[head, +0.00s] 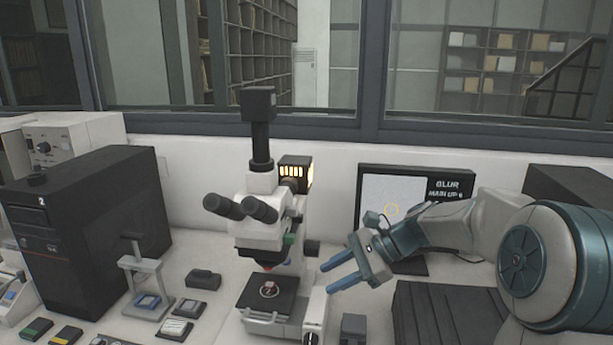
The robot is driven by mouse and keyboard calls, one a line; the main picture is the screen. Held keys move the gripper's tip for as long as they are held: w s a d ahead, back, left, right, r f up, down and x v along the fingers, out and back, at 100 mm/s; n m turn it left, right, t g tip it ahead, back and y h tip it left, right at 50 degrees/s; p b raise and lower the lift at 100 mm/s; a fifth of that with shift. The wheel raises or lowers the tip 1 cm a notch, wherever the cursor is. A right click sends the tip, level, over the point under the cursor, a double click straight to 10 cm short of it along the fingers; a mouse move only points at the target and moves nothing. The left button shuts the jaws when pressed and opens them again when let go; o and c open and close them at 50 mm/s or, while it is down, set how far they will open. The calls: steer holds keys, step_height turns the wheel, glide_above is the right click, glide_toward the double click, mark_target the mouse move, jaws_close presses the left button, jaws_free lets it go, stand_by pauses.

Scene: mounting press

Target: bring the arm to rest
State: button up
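My gripper (338,274) is at the end of my arm, which reaches in from the right. Its two blue fingers point left and are apart, with nothing between them. It hangs in front of the monitor, just right of the microscope (262,226). The white microscope with black eyepieces stands upright in the middle of the bench. On its dark stage (268,292) lies a small round piece with a red mark. I cannot tell how far the fingertips are from the microscope's side.
A monitor (395,190) showing "BLUR" stands behind my gripper. A black computer tower (90,235) is at left. A small press (140,275) and several small blocks sit left of the microscope. A dark ribbed box (450,315) lies under my arm. Windows are behind.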

steer(key=s+d+f+n+t+h, duration=0.1)
steer(key=s+d+n+h, duration=0.1)
steer(key=s+n, duration=0.3)
steer(key=s+d+f+n+t+h, duration=0.1)
steer(key=s+d+n+h, duration=0.2)
steer(key=s, duration=0.7)
steer(key=s+d+f+n+t+h, duration=0.1)
steer(key=s+d+n+h, duration=0.2)
steer(key=s+n+h, duration=0.3)
steer(key=shift+s+f+n, duration=0.4)
steer(key=shift+s, duration=0.25)
